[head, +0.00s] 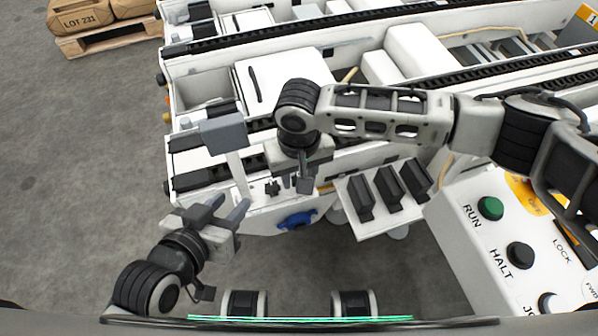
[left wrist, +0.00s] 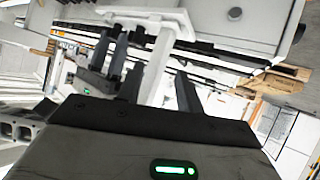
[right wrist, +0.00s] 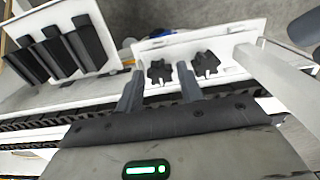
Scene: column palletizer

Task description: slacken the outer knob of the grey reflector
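The grey reflector (head: 223,133) is a box on a white post (head: 238,172) at the conveyor's left end. Two black star knobs sit on the white bracket plate; the knob nearer the post (right wrist: 205,64) also shows in the head view (head: 272,188). The knob farther from the post (right wrist: 160,71) lies between the fingertips of my right gripper (right wrist: 158,88), which is open with gaps; the arm hides this knob in the head view. My left gripper (head: 222,207) is open below the reflector; its fingers stand either side of a white post (left wrist: 157,70), apparently apart from it.
A blue handle (head: 297,220) hangs under the bracket. A white panel with black blocks (head: 388,190) stands to its right. The control box (head: 500,230) with RUN and HALT buttons is at right.

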